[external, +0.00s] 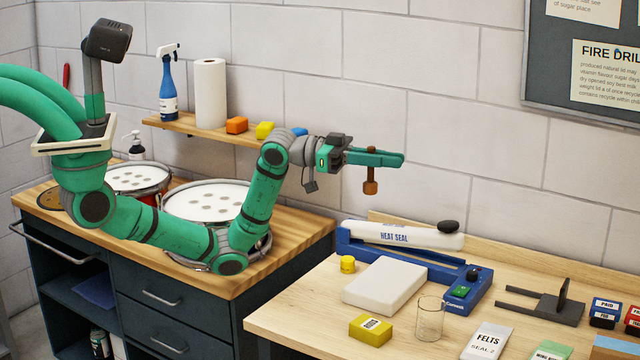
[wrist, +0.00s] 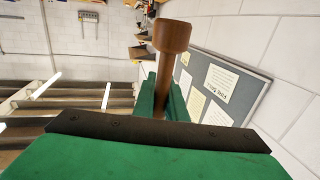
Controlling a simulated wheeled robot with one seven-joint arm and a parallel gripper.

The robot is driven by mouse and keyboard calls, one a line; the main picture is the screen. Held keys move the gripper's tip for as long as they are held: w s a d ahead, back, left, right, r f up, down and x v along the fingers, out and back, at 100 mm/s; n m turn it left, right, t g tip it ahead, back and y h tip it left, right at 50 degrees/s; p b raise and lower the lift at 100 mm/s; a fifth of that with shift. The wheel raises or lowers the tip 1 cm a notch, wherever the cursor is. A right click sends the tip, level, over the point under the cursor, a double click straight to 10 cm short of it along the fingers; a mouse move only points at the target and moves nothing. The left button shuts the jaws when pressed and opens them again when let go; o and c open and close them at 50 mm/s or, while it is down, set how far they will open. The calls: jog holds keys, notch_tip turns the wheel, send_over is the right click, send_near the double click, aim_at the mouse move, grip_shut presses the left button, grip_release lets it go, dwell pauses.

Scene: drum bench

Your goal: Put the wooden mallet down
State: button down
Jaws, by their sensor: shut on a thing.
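The wooden mallet (external: 370,185) is brown and hangs below my gripper (external: 388,158) in the external view, its thicker end lowest. The green fingers are shut on its narrow handle. They are high in the air above the right bench, apart from every surface. In the wrist view the mallet (wrist: 172,36) shows its round head pointing away from the fingers, with the handle between the gripper's fingertips (wrist: 163,95). The part of the handle within the fingers is partly hidden.
The right bench (external: 290,318) bears a blue-and-white heat sealer (external: 405,235), a white block (external: 385,285), a yellow box (external: 370,329), a clear beaker (external: 429,318) and a dark forked stand (external: 545,303). Drums (external: 217,203) stand on the left bench. A wall shelf (external: 190,127) is behind.

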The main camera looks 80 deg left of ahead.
jog(key=s+d+f, duration=0.6)
jog(key=d+f, duration=0.2)
jog(key=f, duration=0.4)
jog(key=s+d+f, duration=0.5)
jog(key=d+f, duration=0.2)
jog(key=f, duration=0.5)
jog(key=s+d+f+m+g+h, duration=0.1)
jog(key=s+d+f, duration=0.3)
jog(key=s+f, duration=0.2)
jog(key=s+d+f+m+h, duration=0.1)
jog(key=s+d+f, duration=0.4)
jog(key=s, duration=0.6)
notch_tip(320, 180, down, 2)
jog(key=shift+s+f+g+h, duration=0.25)
jog(key=shift+g+h, duration=0.05)
jog(key=shift+g, duration=0.1)
jog(key=shift+d, duration=0.1)
jog(key=shift+w, duration=0.1)
